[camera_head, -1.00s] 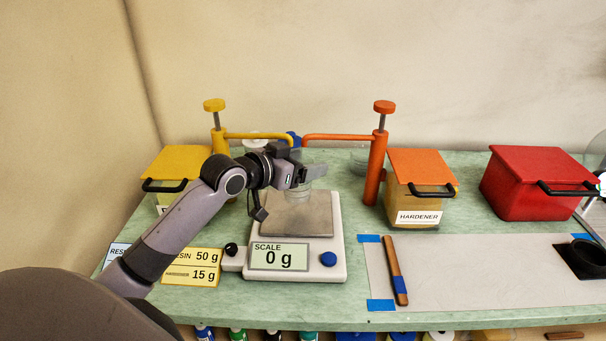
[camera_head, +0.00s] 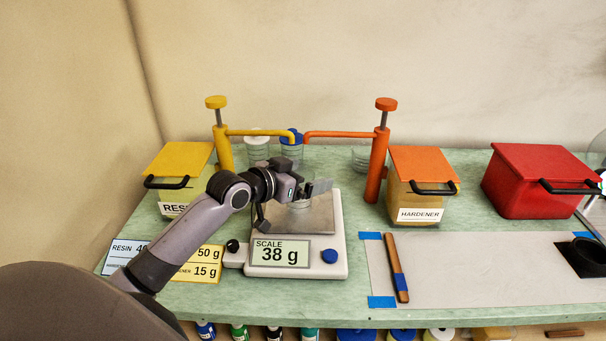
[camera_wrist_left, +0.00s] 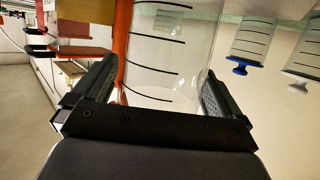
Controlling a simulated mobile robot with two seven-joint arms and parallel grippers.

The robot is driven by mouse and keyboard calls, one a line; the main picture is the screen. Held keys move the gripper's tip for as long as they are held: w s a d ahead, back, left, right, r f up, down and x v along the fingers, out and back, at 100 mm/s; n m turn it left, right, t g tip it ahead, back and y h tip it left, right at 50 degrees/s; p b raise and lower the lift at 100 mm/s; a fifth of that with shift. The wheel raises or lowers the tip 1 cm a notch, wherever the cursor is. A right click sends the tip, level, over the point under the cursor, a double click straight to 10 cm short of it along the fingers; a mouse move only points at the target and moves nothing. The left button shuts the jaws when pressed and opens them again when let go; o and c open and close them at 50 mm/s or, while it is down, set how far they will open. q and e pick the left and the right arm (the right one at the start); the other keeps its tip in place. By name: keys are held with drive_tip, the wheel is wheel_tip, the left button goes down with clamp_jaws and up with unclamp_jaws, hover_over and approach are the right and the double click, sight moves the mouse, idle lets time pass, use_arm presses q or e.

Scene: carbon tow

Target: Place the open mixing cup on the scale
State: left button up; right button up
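The open mixing cup is clear with black measuring lines and fills the gap between my left fingers in the left wrist view (camera_wrist_left: 160,75). In the head view only a little of the mixing cup (camera_head: 300,204) shows beneath my left gripper (camera_head: 306,190), which hides the rest. My left gripper looks shut on the cup's sides. The cup is over the metal plate of the white scale (camera_head: 338,235) and appears to rest on it; the display reads 38 g. My right gripper is not in view.
A yellow pump (camera_head: 222,150) and an orange pump (camera_head: 377,165) stand behind the scale, their spouts reaching above its back. Two lidded cups (camera_head: 257,148) stand behind them. A stirring stick (camera_head: 397,268) lies on the taped mat right of the scale.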

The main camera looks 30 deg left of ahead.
use_arm(q)
drive_tip(key=shift+r, duration=0.25)
drive_tip(key=v, duration=1.2)
drive_tip(key=shift+s+f, duration=0.1)
drive_tip(key=shift+f, duration=0.05)
